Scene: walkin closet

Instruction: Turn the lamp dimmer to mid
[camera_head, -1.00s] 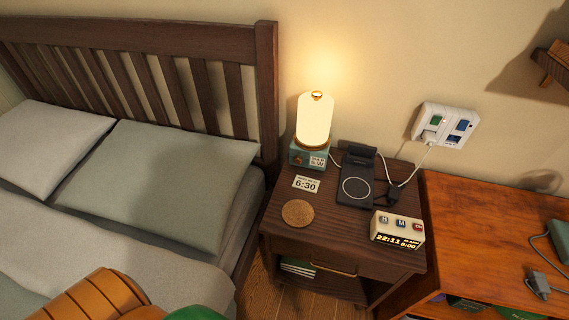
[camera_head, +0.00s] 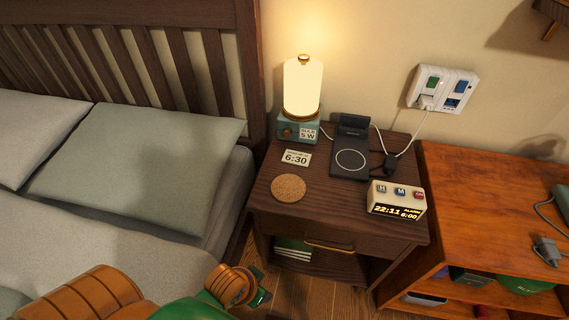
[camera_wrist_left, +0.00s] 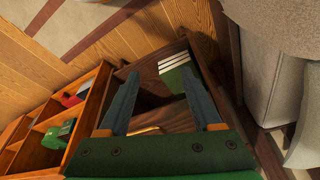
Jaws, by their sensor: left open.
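The lamp (camera_head: 303,88) stands lit at the back left of the nightstand (camera_head: 335,210), with a glowing cylindrical shade. Its teal base (camera_head: 298,121) carries a small copper-coloured dimmer knob (camera_head: 287,133) on the front and a label reading 5 W. The knob's exact setting is too small to tell. My left gripper (camera_wrist_left: 160,98) is open and empty in the left wrist view, its two fingers spread before the nightstand's front. In the head view the left arm comes in at the bottom, well in front of and below the lamp. My right gripper is out of view.
A cork coaster (camera_head: 288,188), a 6:30 card (camera_head: 296,158), a black charger stand (camera_head: 350,158) and a clock (camera_head: 397,199) share the nightstand top. The bed (camera_head: 140,170) stands left, an orange-brown shelf (camera_head: 490,220) right. A wall outlet (camera_head: 441,89) holds plugs.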

